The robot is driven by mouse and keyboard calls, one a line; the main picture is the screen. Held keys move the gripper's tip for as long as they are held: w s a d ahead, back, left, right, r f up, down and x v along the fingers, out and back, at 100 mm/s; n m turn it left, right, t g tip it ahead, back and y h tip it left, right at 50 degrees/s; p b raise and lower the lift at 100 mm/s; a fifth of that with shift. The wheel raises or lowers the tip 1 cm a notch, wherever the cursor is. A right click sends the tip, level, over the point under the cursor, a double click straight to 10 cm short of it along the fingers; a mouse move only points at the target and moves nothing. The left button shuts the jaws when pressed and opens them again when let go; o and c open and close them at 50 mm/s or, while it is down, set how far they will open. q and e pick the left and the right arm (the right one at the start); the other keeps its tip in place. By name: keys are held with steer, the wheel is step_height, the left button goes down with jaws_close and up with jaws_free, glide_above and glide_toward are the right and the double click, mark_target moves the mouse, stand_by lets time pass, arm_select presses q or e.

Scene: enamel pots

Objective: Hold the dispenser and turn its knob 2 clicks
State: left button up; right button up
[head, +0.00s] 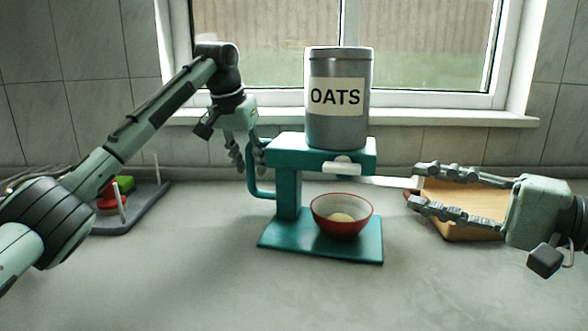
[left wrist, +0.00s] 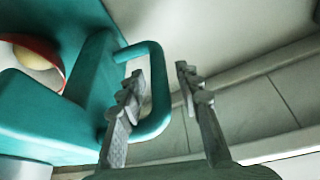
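The teal dispenser (head: 288,190) stands on the counter with a grey OATS canister (head: 338,130) on top. Its white knob (head: 342,166) is on the front, above a red bowl (head: 328,219) with a pale heap inside. My left gripper (head: 250,167) is open, pointing down at the dispenser's side handle (head: 262,194). In the left wrist view the handle (left wrist: 160,92) shows between the spread fingers (left wrist: 160,68); I cannot tell whether they touch it. My right gripper (head: 415,185) is open and empty, right of the dispenser, pointing left, apart from the knob.
A wooden board or box (head: 465,220) lies behind my right gripper. A dark rack (head: 150,205) with red and green items stands at the left, partly behind my left arm. The window sill (head: 430,117) runs along the back. The front counter is clear.

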mark_target(249, 143)
arm_select(q)
steer(key=shift+r, duration=3.25)
steer(key=o, duration=0.6)
steer(key=shift+c, duration=0.2)
steer(key=w+v, duration=0.1)
steer(key=v, duration=1.6)
steer(key=shift+w+d+r, duration=0.3)
steer(key=shift+r, duration=0.3)
